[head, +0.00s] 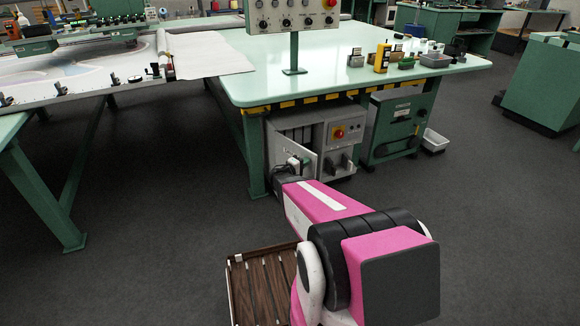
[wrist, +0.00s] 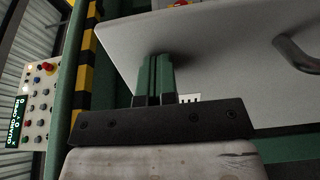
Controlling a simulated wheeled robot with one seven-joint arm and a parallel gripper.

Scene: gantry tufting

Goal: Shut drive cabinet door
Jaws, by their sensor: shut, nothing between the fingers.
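The drive cabinet (head: 318,122) is a light grey box under the front of the green table. Its left part is open and shows upright grey modules inside. The door is a pale grey panel (head: 309,168), low at the cabinet's front, partly hidden by my gripper. In the wrist view the door (wrist: 225,65) fills much of the picture, with a dark bar handle (wrist: 297,55) at its right. My gripper (head: 300,161) is at the door; its green fingers (wrist: 155,60) are shut together and empty. Their tips are close to the panel; I cannot tell whether they touch it.
The tabletop edge (head: 330,96) overhangs with black-yellow stripes. A slatted wooden piece (head: 265,285) is below my arm.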

